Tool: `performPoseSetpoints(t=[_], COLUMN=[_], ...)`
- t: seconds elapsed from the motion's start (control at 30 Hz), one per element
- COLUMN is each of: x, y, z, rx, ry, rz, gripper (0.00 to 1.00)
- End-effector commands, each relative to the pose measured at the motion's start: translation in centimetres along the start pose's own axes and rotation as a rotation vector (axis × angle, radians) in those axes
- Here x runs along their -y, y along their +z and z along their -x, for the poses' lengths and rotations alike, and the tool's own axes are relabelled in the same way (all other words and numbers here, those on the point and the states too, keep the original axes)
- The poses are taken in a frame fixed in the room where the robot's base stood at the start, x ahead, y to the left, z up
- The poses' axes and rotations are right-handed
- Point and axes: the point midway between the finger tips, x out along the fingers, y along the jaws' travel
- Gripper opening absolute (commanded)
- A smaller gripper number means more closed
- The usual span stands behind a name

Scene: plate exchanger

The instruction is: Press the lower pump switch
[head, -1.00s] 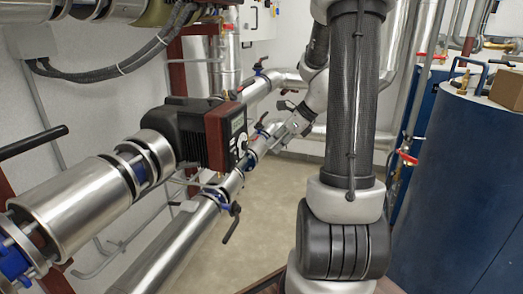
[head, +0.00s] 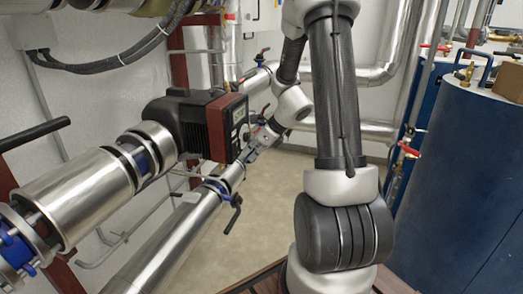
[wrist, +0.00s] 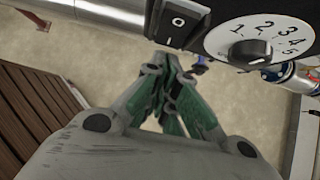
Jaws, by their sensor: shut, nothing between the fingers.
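The pump (head: 207,125), dark with a red front housing, sits on the silver pipe at left centre in the head view. In the wrist view its black rocker switch (wrist: 181,27), marked O and I, is at the top centre, beside a white numbered dial (wrist: 258,38). In the head view the switch is too small to make out. My gripper (wrist: 171,72) has its green-sided fingers shut and empty, with the tips just below the switch in the picture. I cannot tell whether they touch it. In the head view my gripper (head: 251,151) is close to the pump's front face.
A second silver pipe (head: 165,245) with a black-handled valve (head: 234,214) runs below the pump. Black cables (head: 115,64) hang at the upper left. Blue tanks (head: 455,180) stand at the right. Beige floor (head: 275,190) is clear between.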

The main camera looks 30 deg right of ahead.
Motion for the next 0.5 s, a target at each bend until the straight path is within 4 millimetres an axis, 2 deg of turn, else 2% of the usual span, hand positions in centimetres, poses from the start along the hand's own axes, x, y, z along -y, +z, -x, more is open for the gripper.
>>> performPoseSetpoints(t=[0.13, 0.5], x=[-0.01, -0.01], y=[0.62, 0.76], z=[-0.59, -0.78], rx=[0.000, 0.000], ry=[0.000, 0.000], rz=[0.001, 0.000], gripper=[0.00, 0.00])
